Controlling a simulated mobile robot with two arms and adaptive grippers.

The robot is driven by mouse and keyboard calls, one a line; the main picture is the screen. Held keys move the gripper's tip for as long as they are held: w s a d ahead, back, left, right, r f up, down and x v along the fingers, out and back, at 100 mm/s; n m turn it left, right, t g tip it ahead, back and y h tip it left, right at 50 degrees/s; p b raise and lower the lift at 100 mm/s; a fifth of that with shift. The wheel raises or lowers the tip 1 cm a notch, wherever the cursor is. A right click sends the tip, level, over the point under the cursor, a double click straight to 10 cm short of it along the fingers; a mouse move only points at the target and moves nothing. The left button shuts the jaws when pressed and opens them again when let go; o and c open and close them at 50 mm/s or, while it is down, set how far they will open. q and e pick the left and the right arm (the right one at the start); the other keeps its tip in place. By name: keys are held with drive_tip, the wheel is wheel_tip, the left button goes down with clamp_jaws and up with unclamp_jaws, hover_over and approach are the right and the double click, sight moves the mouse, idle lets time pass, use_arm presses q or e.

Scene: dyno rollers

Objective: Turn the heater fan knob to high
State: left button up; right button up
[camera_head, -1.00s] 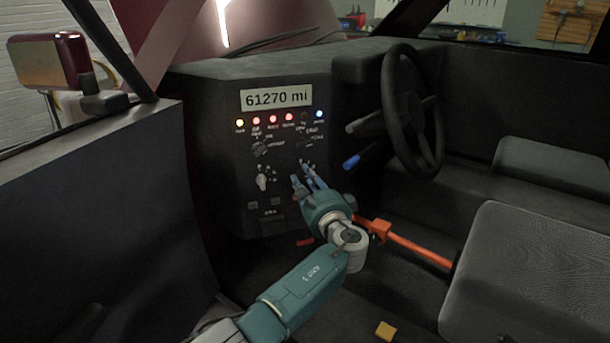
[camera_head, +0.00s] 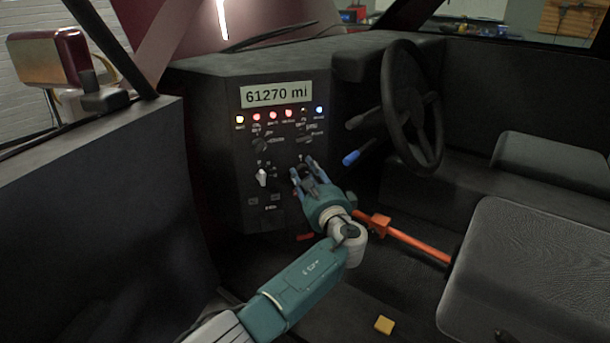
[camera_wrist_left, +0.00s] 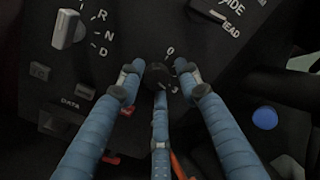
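A dark round knob (camera_wrist_left: 158,75) with "0" and "3" marked beside it sits on the black dash panel (camera_head: 225,150). It is likely the heater fan knob, though no name shows on it. My left gripper (camera_head: 305,170) is at the panel in front of this knob. In the left wrist view its blue fingers (camera_wrist_left: 160,85) are spread around the knob, two at the sides and one below. The side fingertips look apart from the knob; whether the lower one touches cannot be told. The knob's pointer is not clear. My right gripper is not in view.
A white gear selector (camera_head: 262,178) is left of the gripper, with another dark knob (camera_head: 260,145) above. Indicator lights line the panel top.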

use_arm(q)
drive_tip(key=shift+o, duration=0.3)
drive_tip(key=shift+f, duration=0.15)
drive_tip(key=shift+s, duration=0.1)
drive_tip(key=shift+s+d+f, duration=0.1)
drive_tip(key=shift+s, duration=0.1)
drive_tip(key=v, duration=0.7)
